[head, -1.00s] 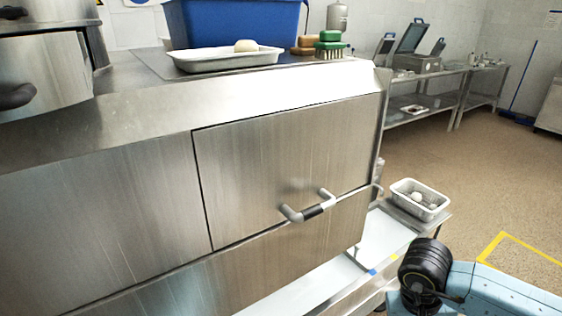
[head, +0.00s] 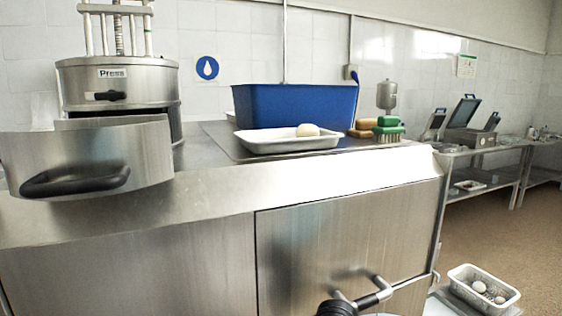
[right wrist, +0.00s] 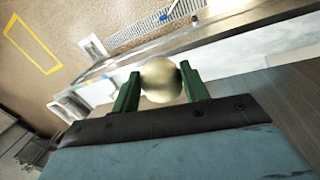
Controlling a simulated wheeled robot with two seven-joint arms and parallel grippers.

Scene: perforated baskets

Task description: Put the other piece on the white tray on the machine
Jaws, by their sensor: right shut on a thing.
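My right gripper (right wrist: 160,84) has green fingers shut on a round cream-coloured piece (right wrist: 161,76), seen in the right wrist view. The white tray (head: 262,146) lies on the machine's steel top (head: 210,195) in the head view. One similar pale piece (head: 307,130) rests in it, towards its right end. My left gripper is in neither view.
A blue bin (head: 295,107) stands behind the tray. Brushes (head: 388,128) lie to its right. The press (head: 118,90) and a curved steel part with a black handle (head: 90,165) are at left. A perforated basket (head: 470,272) with pale pieces stands low at right.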

